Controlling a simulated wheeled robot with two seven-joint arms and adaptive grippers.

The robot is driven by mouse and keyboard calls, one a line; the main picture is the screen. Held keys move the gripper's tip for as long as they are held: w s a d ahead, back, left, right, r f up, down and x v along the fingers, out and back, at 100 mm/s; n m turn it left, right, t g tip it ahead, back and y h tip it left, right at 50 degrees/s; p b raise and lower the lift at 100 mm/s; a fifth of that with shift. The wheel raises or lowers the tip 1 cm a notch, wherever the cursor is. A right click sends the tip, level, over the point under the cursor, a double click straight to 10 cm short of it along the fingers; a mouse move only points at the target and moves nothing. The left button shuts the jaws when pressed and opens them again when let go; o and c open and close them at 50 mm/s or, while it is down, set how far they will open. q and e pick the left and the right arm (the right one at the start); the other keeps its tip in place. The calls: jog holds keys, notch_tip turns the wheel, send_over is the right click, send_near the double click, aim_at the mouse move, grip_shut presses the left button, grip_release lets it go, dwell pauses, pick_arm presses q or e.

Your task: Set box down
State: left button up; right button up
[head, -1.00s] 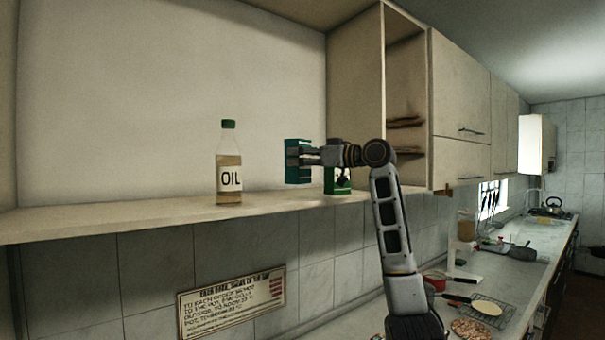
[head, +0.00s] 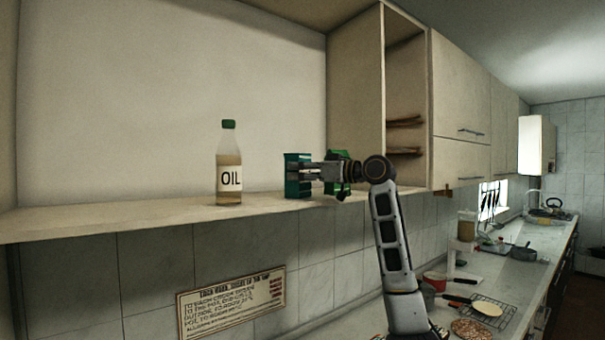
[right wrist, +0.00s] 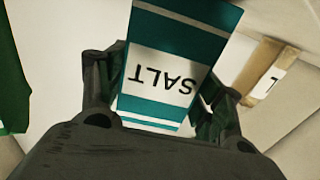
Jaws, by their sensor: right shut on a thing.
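The teal and white salt box (head: 297,176) is upright at the shelf (head: 110,217), to the right of the oil bottle. Its bottom is level with the shelf top; I cannot tell whether it touches. My right gripper (head: 308,172) comes in from the right and is shut on the box. In the right wrist view, the salt box (right wrist: 178,60) sits between the two fingers (right wrist: 165,95), its SALT label upside down in the picture. My left gripper is not in view.
An oil bottle (head: 229,168) with a green cap stands left of the box, with a gap between. A green box (head: 343,188) stands to the right, partly hidden behind my gripper. An open cabinet (head: 355,100) rises at the shelf's right end. The shelf's left part is clear.

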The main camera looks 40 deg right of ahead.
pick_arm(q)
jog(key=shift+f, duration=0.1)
pick_arm(e)
jog(key=shift+f, duration=0.2)
jog(key=o, duration=1.3)
jog(key=shift+r, duration=0.1)
jog(key=shift+s, duration=0.15)
pick_arm(q)
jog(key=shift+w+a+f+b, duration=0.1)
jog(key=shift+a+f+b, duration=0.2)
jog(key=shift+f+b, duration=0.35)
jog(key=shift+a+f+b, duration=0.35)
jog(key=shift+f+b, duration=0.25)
jog(key=shift+b, duration=0.05)
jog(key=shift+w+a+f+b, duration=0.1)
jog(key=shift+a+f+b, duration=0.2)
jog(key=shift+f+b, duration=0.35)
pick_arm(e)
jog(key=shift+v, duration=5.9)
